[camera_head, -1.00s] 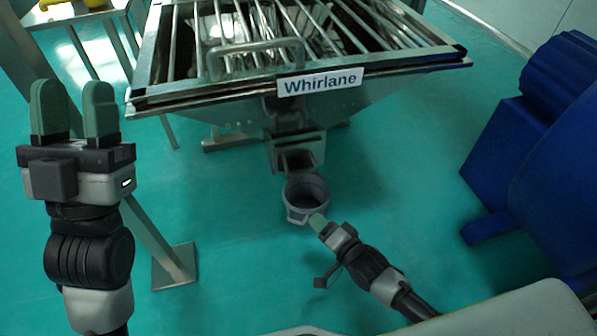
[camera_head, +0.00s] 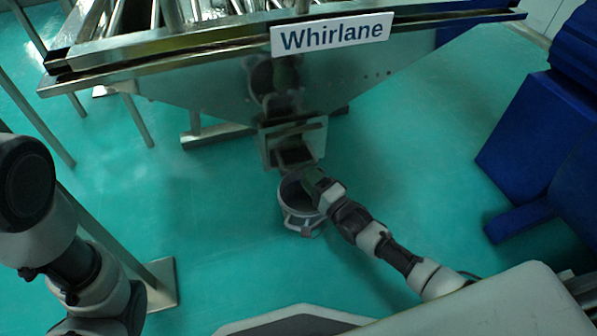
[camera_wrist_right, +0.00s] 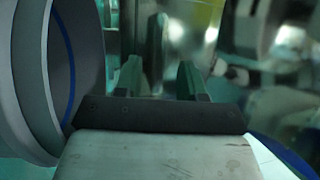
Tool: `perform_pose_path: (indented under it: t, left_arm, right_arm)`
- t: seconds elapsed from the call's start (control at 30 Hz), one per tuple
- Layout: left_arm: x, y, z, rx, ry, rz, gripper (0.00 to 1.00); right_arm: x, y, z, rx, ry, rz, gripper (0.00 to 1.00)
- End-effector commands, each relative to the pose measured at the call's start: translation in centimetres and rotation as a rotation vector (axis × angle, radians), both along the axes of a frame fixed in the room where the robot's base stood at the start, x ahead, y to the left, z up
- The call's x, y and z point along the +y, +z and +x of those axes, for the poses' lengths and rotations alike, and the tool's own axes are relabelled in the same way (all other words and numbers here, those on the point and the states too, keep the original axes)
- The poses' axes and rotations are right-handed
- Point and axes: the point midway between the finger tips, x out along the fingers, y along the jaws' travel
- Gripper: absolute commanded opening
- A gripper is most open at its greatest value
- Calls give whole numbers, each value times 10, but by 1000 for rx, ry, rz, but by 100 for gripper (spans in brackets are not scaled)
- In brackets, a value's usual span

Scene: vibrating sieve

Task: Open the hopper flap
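The metal hopper (camera_head: 215,95) bears a "Whirlane" sign (camera_head: 332,33) and narrows to a box-shaped outlet (camera_head: 292,145) below. I cannot clearly tell the flap apart from the outlet. My right gripper (camera_head: 313,178) is just below and right of the outlet, beside the rim of a round grey container (camera_head: 297,222). In the right wrist view its two green fingers (camera_wrist_right: 160,80) stand apart. A blurred grey upright piece shows beyond and between them; I see no grip on it. My left arm is at the left edge, and its gripper is out of view.
The container also fills the left of the right wrist view (camera_wrist_right: 30,85), close to the gripper. A blue machine (camera_head: 550,150) stands at the right. A metal leg with a foot plate (camera_head: 160,283) stands at lower left.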

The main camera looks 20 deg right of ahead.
Motion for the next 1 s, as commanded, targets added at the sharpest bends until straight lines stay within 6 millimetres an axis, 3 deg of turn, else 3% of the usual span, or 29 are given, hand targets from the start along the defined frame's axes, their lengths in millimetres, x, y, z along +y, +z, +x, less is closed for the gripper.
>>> perform_pose_path:
  t: [0.03, 0.3, 0.63, 0.67, 0.9, 1.0]
  left_arm:
    - [0, -12, 0, 1, 0, 0, 43]
    - [0, -28, 0, 1, 0, 0, 43]
    - [0, -28, 0, 0, 0, 1, 43]
    - [0, -28, 0, 0, 0, 1, 43]
    - [0, -28, 0, 1, 1, 1, 43]
    - [0, -28, 0, 1, 1, 1, 43]
  right_arm:
    - [4, -3, 9, -5, 0, 2, 40]
    - [17, 5, 38, 0, 0, 0, 40]
    - [19, 7, 41, 2, 0, -1, 40]
    - [19, 7, 41, 2, 0, -1, 38]
    - [19, 7, 41, 2, 0, -1, 2]
    - [19, 7, 41, 2, 0, -1, 0]
